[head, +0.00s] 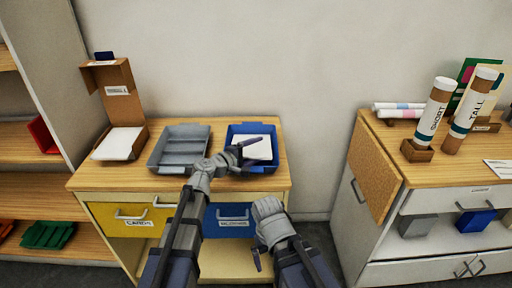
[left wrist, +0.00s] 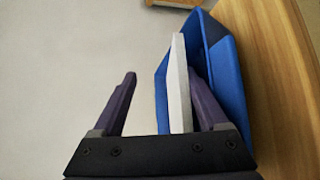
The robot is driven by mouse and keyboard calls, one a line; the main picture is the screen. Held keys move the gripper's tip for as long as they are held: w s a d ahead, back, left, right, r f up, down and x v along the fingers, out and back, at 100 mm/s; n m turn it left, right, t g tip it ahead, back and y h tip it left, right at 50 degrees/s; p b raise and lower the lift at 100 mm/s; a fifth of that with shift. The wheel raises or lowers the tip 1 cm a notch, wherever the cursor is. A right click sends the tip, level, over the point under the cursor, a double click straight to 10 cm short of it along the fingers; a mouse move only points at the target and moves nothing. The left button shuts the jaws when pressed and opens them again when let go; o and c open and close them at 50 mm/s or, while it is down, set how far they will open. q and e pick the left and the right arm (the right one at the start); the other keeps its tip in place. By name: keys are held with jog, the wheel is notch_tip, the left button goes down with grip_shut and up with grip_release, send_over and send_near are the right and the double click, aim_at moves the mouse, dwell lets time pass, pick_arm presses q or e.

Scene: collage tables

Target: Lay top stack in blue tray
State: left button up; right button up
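The blue tray (head: 236,130) stands at the right of the wooden-topped cabinet. A white stack (head: 262,150) is in it; part of it is hidden by my left gripper. My left gripper (head: 246,152) is at the tray's left side, with its fingers over the stack. In the left wrist view the fingers (left wrist: 162,90) are spread wide. The white stack (left wrist: 179,85) lies between them, close to or touching the right finger and clear of the left one. The blue tray (left wrist: 228,75) is behind it. My right gripper (head: 258,258) hangs low in front of the cabinet, away from the tray.
A grey tray (head: 168,150) stands directly left of the blue tray. A cardboard box (head: 115,92) with white sheets (head: 119,144) is at the far left. A second cabinet with a cork side (head: 372,165) and labelled tubes (head: 434,110) is at the right, across a gap.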

pick_arm(q)
jog(key=s, duration=0.2)
jog(key=s+r+p, duration=0.1)
jog(key=s, duration=0.3)
jog(key=shift+s+r, duration=0.1)
jog(key=shift+r, duration=0.3)
notch_tip(320, 180, up, 6)
jog(key=s+p, duration=0.2)
jog(key=p, duration=0.4)
jog(key=shift+s, duration=0.4)
jog(key=shift+a, duration=0.15)
